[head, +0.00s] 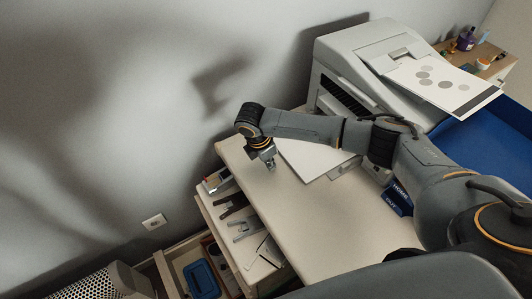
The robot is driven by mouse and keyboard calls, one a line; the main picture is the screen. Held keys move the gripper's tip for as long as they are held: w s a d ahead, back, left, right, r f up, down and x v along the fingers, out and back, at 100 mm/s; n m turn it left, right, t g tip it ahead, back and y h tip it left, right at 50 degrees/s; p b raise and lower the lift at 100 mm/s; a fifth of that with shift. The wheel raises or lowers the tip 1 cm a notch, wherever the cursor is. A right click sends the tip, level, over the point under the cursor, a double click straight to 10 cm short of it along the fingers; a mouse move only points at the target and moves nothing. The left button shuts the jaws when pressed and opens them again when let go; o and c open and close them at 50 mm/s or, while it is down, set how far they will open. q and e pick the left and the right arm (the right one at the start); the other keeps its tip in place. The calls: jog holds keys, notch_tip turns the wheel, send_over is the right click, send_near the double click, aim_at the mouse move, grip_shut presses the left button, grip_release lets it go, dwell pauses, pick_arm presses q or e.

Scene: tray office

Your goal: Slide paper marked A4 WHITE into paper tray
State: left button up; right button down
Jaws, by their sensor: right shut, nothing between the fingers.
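My right gripper (269,165) is shut and empty. It points down above the pale desktop, just left of a flat white sheet or stack (308,160). That white piece lies at the front of the grey printer (340,75), partly hidden behind my right arm. I cannot read any A4 WHITE mark on it. I cannot tell whether it is paper or part of a tray, and the paper tray is not clearly seen. Another sheet with grey circles (440,82) rests on top of the printer. My left gripper is not in view.
The desktop (330,225) is clear in front of my arm. An open drawer with tools (242,228) is at the left, with another drawer holding a blue box (201,280) below. A blue surface (490,145) and a dark blue HOME box (397,198) are at the right.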

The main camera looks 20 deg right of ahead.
aim_at(306, 148)
jog(key=d, duration=0.2)
jog(key=shift+w+d+r, duration=0.25)
jog(key=shift+d+r, duration=0.05)
jog(key=shift+d, duration=0.1)
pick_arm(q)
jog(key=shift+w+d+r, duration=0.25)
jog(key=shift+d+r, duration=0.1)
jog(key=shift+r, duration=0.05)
pick_arm(e)
jog(key=shift+w+d, duration=0.1)
jog(key=shift+d, duration=0.4)
